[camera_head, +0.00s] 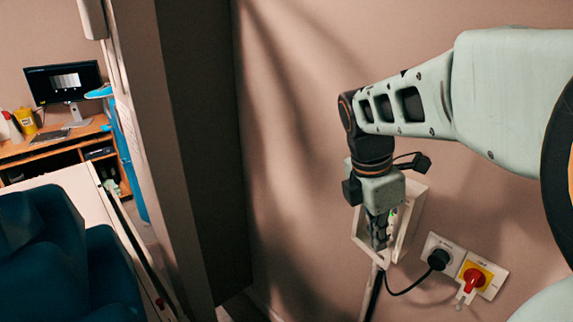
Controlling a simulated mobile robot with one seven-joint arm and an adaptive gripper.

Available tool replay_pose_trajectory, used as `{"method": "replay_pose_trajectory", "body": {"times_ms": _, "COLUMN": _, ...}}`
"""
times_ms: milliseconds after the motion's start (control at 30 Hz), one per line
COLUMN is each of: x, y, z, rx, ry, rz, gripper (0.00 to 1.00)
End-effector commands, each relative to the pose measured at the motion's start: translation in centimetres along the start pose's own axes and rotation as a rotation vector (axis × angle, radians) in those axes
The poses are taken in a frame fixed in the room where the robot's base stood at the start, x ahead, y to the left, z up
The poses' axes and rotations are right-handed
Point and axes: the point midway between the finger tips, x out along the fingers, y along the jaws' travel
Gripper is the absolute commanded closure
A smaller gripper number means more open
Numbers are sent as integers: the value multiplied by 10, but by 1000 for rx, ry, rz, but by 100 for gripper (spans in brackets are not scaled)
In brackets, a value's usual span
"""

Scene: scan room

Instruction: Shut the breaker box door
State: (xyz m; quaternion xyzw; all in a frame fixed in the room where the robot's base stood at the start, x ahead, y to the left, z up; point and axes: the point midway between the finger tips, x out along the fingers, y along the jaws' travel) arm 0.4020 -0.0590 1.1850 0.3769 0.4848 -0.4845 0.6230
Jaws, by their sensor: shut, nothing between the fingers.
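The breaker box (411,222) is a small white box on the pink wall, right of centre. Its front is open and a few small parts show inside it. A narrow white edge below the box, at its lower left, may be its door (376,262) seen nearly edge-on; I cannot tell its exact angle. My gripper (379,243) points down in front of the box and is shut and empty. It covers the left part of the box's opening. Whether it touches the box or the door is hidden.
Right of the box are a white socket with a black plug (439,259) and a red rotary switch on a yellow plate (475,278). A black cable hangs below the plug. At left are a wall edge, a desk (55,147) with a monitor (64,82), and dark blue seating (60,255).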

Motion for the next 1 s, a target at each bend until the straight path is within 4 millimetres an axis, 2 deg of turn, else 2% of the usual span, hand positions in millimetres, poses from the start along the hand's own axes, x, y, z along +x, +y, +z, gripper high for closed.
{"method": "replay_pose_trajectory", "body": {"times_ms": 100, "x": 2, "y": -2, "z": 10, "rx": 3, "ry": 0, "rz": -2, "gripper": 100}}
{"method": "replay_pose_trajectory", "body": {"times_ms": 400, "x": 6, "y": -2, "z": 24, "rx": 3, "ry": 1, "rz": -1, "gripper": 100}}
{"method": "replay_pose_trajectory", "body": {"times_ms": 1000, "x": 7, "y": -1, "z": 29, "rx": 3, "ry": -2, "rz": 0, "gripper": 100}}
